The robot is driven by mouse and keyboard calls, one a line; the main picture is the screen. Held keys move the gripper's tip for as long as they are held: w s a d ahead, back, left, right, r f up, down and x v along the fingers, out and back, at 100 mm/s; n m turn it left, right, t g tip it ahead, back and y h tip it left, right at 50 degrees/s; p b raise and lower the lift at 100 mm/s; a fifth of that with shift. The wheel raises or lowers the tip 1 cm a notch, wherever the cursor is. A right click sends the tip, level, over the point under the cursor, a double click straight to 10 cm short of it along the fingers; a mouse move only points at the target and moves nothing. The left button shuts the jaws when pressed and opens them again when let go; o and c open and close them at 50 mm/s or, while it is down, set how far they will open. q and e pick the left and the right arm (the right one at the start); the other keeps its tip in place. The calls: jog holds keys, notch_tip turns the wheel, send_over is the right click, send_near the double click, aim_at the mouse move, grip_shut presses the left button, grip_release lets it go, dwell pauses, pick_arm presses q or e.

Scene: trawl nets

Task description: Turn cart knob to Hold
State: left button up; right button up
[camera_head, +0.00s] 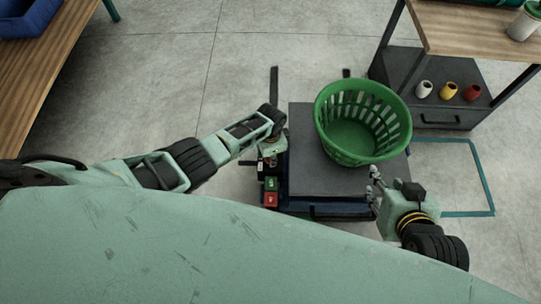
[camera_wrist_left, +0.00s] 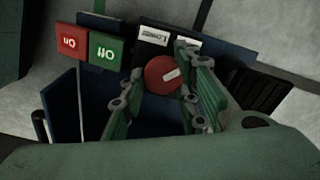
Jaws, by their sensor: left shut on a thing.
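The cart (camera_head: 305,165) stands in front of me with a dark flat top. The red round knob (camera_wrist_left: 163,75) with a white pointer mark shows in the left wrist view on the cart's control panel. My left gripper (camera_head: 270,160) is at the cart's left side; its two fingers sit on either side of the knob, shut on it. The knob is hidden in the head view. Two small white-and-black labels (camera_wrist_left: 154,36) lie beside the knob; their words are too small to read. My right gripper (camera_head: 373,182) is open and empty near the cart's right front corner.
A green basket (camera_head: 350,135) stands on the cart. A red button (camera_wrist_left: 71,41) and a green button (camera_wrist_left: 107,50) lie beside the knob. A wooden-topped workbench (camera_head: 470,30) with small cups is at the back right. A wooden table (camera_head: 40,65) is at left. Floor between is clear.

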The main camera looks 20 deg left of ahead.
pick_arm(q)
jog(key=shift+s+d, duration=0.25)
jog(key=shift+d, duration=0.2)
jog(key=o, duration=1)
jog(key=shift+w+a+r, duration=0.1)
jog(key=shift+a, duration=0.05)
notch_tip(320, 180, up, 12)
